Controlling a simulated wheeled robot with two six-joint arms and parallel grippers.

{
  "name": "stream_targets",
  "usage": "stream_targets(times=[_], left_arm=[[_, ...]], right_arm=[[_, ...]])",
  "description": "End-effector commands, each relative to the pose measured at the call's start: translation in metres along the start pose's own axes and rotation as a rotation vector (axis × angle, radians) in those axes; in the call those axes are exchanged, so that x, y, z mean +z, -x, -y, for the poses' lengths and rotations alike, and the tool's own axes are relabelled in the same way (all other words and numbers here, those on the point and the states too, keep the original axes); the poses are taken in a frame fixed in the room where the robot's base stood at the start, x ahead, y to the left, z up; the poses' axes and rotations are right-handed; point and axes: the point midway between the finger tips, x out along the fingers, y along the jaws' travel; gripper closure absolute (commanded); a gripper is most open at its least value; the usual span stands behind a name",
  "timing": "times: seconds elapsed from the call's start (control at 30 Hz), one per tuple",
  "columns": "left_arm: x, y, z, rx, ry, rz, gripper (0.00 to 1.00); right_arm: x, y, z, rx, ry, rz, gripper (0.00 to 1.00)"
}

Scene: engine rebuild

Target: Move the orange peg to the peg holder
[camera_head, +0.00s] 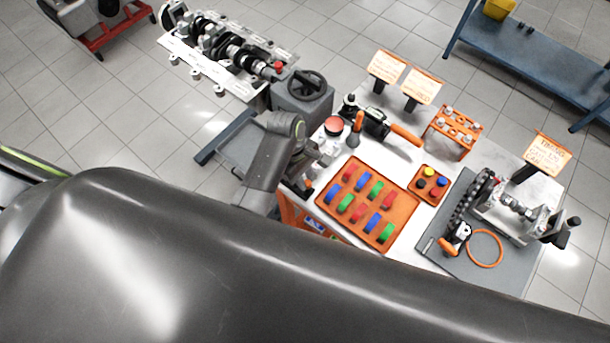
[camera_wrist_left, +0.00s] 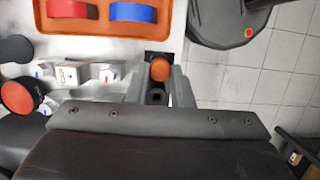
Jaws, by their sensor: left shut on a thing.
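The orange peg (camera_wrist_left: 160,71) shows its rounded end in the left wrist view. My left gripper (camera_wrist_left: 157,84) is shut on it, with a grey finger on each side. A dark block (camera_wrist_left: 149,57) shows just beyond the peg, and a dark part with a round hole (camera_wrist_left: 156,95) shows between the fingers. I cannot tell whether either is the peg holder. In the head view my left gripper (camera_head: 309,178) is at the left edge of the white table, beside the orange tray. The peg is not clear there, and whether it touches the table cannot be told. My right gripper is out of view.
The orange tray (camera_head: 350,222) of coloured pieces lies beside the gripper. White cubes (camera_wrist_left: 66,73) and a red button (camera_head: 334,124) are close by. An upright orange handle (camera_head: 358,122), a power tool (camera_head: 375,124) and an orange rack (camera_head: 463,125) stand farther back. A grey mat (camera_head: 500,268) is at right.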

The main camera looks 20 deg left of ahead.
Motion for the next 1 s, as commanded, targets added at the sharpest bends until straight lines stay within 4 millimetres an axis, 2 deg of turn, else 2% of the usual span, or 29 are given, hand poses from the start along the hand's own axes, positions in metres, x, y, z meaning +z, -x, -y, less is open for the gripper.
stream_targets(times=[0.53, 0.57, 0.63, 1.0], left_arm=[[-0.0025, -0.0084, 0.0000, 0.000, 0.000, 0.000, 1.00], [-0.0025, -0.0084, 0.0000, 0.000, 0.000, 0.000, 0.79], [-0.0024, -0.0081, 0.0000, 0.000, 0.000, 0.000, 0.70], [-0.0023, -0.0081, 0.0000, 0.000, 0.000, 0.000, 0.69]], right_arm=[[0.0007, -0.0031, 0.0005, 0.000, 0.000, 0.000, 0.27], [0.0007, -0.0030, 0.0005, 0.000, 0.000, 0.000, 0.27], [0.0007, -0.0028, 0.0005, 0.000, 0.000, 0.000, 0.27], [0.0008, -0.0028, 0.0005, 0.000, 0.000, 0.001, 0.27]])
